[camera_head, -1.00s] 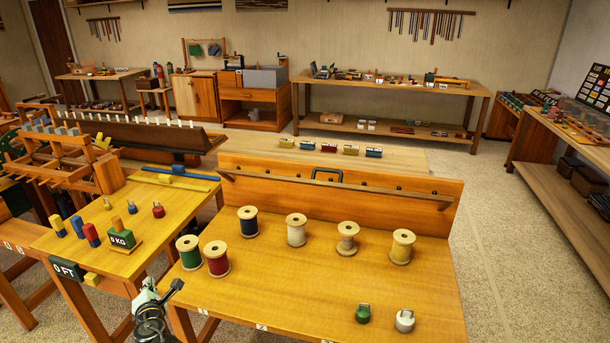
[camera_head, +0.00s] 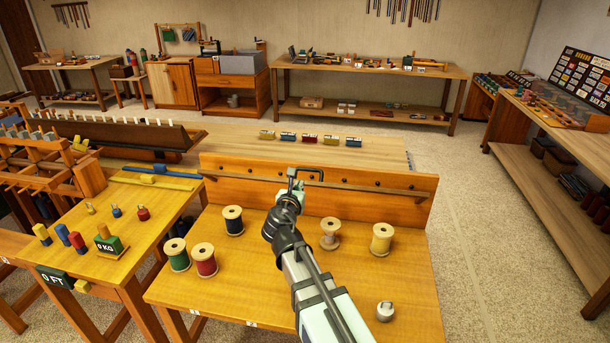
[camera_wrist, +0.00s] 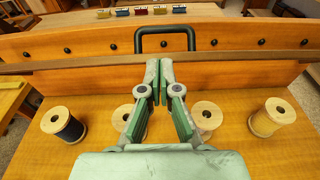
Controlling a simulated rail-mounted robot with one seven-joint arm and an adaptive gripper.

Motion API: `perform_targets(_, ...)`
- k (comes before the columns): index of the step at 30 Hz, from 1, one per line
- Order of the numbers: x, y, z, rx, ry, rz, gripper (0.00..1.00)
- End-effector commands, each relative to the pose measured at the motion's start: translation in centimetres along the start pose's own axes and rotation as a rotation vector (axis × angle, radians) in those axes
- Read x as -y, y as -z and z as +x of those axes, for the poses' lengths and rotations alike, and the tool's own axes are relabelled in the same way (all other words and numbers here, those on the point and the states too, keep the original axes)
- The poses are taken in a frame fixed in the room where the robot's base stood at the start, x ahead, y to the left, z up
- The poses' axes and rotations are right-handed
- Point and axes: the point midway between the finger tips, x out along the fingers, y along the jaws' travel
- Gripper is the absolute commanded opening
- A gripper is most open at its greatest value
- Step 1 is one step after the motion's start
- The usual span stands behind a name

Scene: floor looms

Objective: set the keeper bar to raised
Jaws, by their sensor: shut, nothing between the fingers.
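The keeper bar (camera_head: 380,190) is a long thin brown wooden strip running along the face of an upright wooden board. In the wrist view the bar (camera_wrist: 60,66) crosses just below a row of dark pegs. My gripper (camera_head: 292,178) is shut and empty. In the wrist view its fingertips (camera_wrist: 160,67) overlap the bar just below the handle; I cannot tell whether they touch.
Several thread spools stand on the bench before the board, including a red (camera_head: 204,260), a dark blue (camera_head: 233,220) and a yellow one (camera_head: 381,239). A silver weight (camera_head: 385,311) sits near the front right. Small coloured blocks (camera_head: 310,138) lie behind the board.

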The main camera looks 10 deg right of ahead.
Motion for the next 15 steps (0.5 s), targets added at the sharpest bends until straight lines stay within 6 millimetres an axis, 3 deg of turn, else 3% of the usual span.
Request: perform_targets(15, 0.0, -0.2, 7.5, -0.001, 0.003, -0.003, 0.00)
